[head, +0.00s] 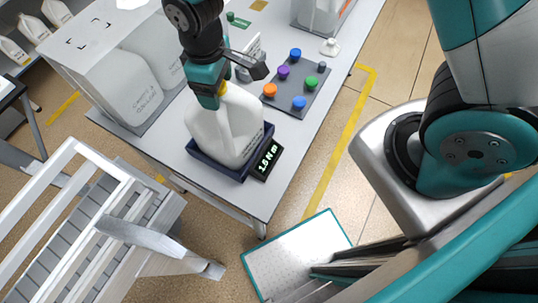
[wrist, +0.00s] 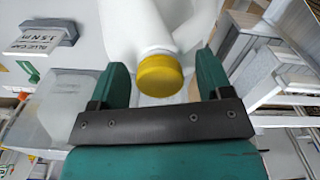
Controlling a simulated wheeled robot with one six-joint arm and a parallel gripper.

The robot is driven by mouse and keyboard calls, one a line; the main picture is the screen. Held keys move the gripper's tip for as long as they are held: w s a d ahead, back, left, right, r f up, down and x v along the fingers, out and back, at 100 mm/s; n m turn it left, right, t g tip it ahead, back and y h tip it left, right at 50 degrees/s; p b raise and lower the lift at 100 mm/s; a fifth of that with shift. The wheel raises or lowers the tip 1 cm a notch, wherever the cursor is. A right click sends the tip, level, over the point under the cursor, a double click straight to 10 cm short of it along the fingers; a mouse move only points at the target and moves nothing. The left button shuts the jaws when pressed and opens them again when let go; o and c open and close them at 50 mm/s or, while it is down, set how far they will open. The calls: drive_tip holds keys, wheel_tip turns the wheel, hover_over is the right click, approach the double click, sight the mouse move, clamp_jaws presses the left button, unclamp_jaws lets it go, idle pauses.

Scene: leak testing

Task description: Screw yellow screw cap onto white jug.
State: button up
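The white jug (head: 222,130) stands in a dark blue holder (head: 238,173) on the table. The yellow screw cap (head: 221,89) is on top of the jug's neck; in the wrist view the yellow cap (wrist: 160,75) sits over the spout of the white jug (wrist: 150,25). I cannot tell how tightly it is seated. My gripper (head: 214,88) is at the jug's top, around the cap. In the wrist view my gripper (wrist: 162,68) has one finger on each side of the cap, with a small gap at both sides. The fingers are open.
A display (head: 267,160) with green characters stands beside the holder. A grey board (head: 291,90) with several coloured caps lies to the right. A large clear box (head: 90,70) with white jugs stands to the left. White steps (head: 120,215) stand on the floor at lower left.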

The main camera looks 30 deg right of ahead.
wheel_tip(320, 180, up, 17)
drive_tip(key=b, duration=0.4)
drive_tip(key=shift+r, duration=0.2)
drive_tip(key=s+d+f+m+y+b, duration=0.1)
drive_tip(key=s+d+f+y+b, duration=0.1)
drive_tip(key=s, duration=0.5)
drive_tip(key=s+d+f+m+y+b, duration=0.2)
drive_tip(key=s+d+f+b, duration=0.2)
drive_tip(key=s, duration=0.4)
drive_tip(key=shift+d+f, duration=0.3)
drive_tip(key=shift+f, duration=0.25)
idle(0.5)
